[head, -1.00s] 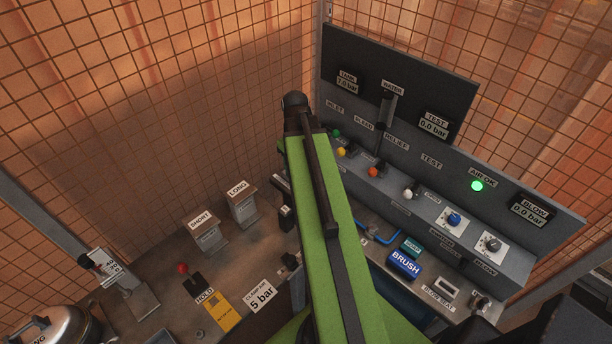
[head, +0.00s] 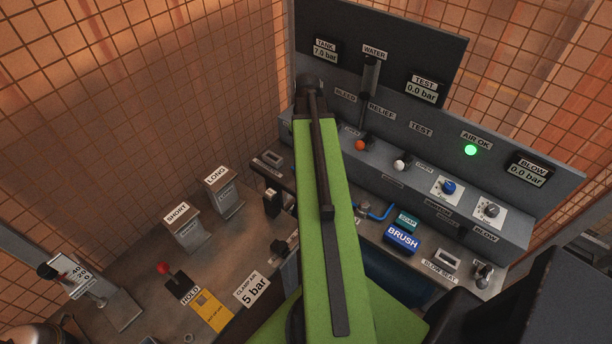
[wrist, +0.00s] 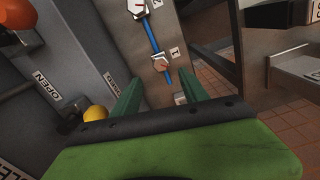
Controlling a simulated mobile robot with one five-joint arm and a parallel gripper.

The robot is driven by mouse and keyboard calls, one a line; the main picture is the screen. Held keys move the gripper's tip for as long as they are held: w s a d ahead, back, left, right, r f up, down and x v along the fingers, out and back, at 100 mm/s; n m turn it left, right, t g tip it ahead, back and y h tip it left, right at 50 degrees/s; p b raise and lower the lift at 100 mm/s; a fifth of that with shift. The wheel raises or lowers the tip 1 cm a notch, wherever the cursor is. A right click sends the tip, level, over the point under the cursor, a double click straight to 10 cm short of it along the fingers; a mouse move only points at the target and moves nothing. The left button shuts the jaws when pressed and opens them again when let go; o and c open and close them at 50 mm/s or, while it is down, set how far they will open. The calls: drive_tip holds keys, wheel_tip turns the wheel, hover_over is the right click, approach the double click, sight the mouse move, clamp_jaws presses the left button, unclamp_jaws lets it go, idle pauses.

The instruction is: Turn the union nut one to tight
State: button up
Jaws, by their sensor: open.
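In the wrist view a silver hex nut (wrist: 161,64) with a red mark sits on a thin blue tube (wrist: 153,38), beside a small label "1" (wrist: 175,51). A second, similar nut (wrist: 137,8) is higher on the same tube, at the top edge of the picture. My gripper (wrist: 159,78) is open, with its two green fingers apart and the nearer nut ahead of the gap between them. The fingers do not visibly touch the nut. In the head view my green arm hides the gripper and the nuts.
In the wrist view a yellow knob (wrist: 96,113) is close by the left finger and an orange knob (wrist: 20,22) is at upper left. In the head view a grey valve panel (head: 480,195) stands at right, and SHORT (head: 184,230) and LONG (head: 224,195) stands are on the bench.

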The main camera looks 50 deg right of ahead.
wheel_tip(320, 180, down, 10)
drive_tip(key=b, duration=0.8)
drive_tip(key=shift+r, duration=0.3)
clamp_jaws()
